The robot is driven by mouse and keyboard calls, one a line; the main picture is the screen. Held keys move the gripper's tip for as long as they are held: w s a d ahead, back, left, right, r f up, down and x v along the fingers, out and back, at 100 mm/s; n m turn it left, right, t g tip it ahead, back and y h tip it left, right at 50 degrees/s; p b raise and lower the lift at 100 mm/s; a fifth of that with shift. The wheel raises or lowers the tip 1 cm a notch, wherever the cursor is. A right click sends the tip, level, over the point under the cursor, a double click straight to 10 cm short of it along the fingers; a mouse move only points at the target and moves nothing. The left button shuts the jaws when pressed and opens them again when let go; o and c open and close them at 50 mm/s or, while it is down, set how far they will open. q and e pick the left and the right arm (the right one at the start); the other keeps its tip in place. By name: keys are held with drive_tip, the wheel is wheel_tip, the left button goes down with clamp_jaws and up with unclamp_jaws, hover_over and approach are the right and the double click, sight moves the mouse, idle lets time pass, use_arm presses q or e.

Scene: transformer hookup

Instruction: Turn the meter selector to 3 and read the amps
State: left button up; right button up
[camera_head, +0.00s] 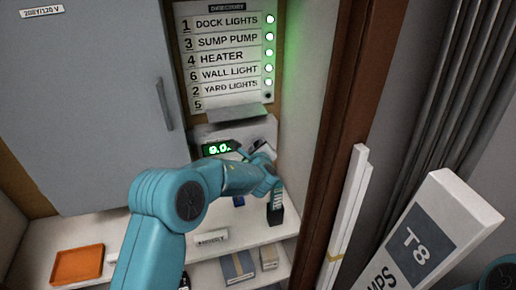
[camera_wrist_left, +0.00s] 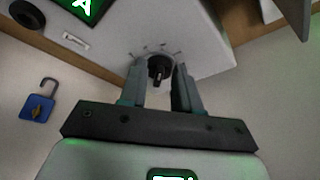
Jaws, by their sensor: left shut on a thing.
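The meter (camera_head: 204,134) is a light grey box under the directory board, with a green-lit display (camera_head: 219,148) that looks like 0.0, its last part hidden by my arm. In the left wrist view the selector (camera_wrist_left: 159,70) is a black knob on the meter's face, with small marks around it. My left gripper (camera_wrist_left: 161,82) is shut on the knob, one finger on each side. The number it points at is too small to read. Part of the display (camera_wrist_left: 84,6) shows the letter A. My right gripper is not in view.
The directory (camera_head: 228,52) lists circuits with lit lamps, the bottom one dark. A grey cabinet door (camera_head: 90,110) is at left. An orange tray (camera_head: 78,265) lies on the shelf. A blue padlock (camera_wrist_left: 37,107) is near the meter. A white T8 box (camera_head: 432,235) stands at right.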

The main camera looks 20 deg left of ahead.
use_arm(q)
drive_tip(key=m, duration=0.1)
drive_tip(key=m+g+p, duration=0.1)
drive_tip(key=m+y+p, duration=0.1)
drive_tip(key=shift+w+d+r, duration=0.15)
drive_tip(key=shift+d+r, duration=0.1)
drive_tip(key=shift+d, duration=0.1)
drive_tip(key=shift+w+d+m+g+y+p, duration=0.15)
drive_tip(key=shift+m+g+y+p, duration=0.55)
drive_tip(key=shift+m, duration=0.3)
drive_tip(key=o, duration=1)
drive_tip(key=shift+f, duration=0.1)
drive_tip(key=shift+c, duration=0.2)
drive_tip(key=b+v, duration=0.3)
drive_tip(key=v, duration=1.3)
drive_tip(key=shift+b, duration=0.4)
drive_tip(key=shift+d, duration=0.15)
